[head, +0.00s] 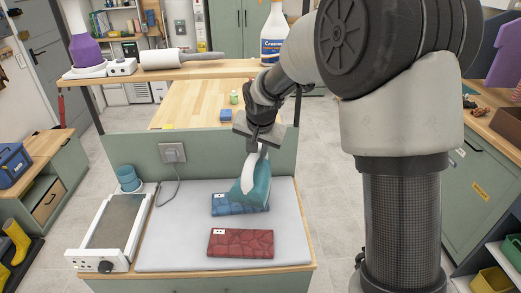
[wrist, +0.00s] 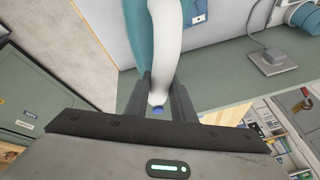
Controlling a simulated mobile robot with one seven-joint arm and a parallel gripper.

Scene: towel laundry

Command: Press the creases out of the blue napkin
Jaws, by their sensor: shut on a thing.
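The blue napkin (head: 226,208) lies on the grey pad, with crease lines and a small white label at its left end. A teal and white iron (head: 258,188) is over its right part and hides some of it; I cannot tell whether the iron touches the cloth. My gripper (head: 262,147) is shut on the iron's white handle. The wrist view shows the white handle (wrist: 166,45) between the fingers (wrist: 160,98), and a bit of the blue napkin (wrist: 196,10) beyond.
A red creased napkin (head: 240,243) lies in front on the grey pad (head: 172,250). A hot-plate-like panel (head: 116,222) and a blue cup (head: 128,178) stand left. A cord runs from the wall socket (head: 172,152). A shelf (head: 190,70) with bottles spans behind.

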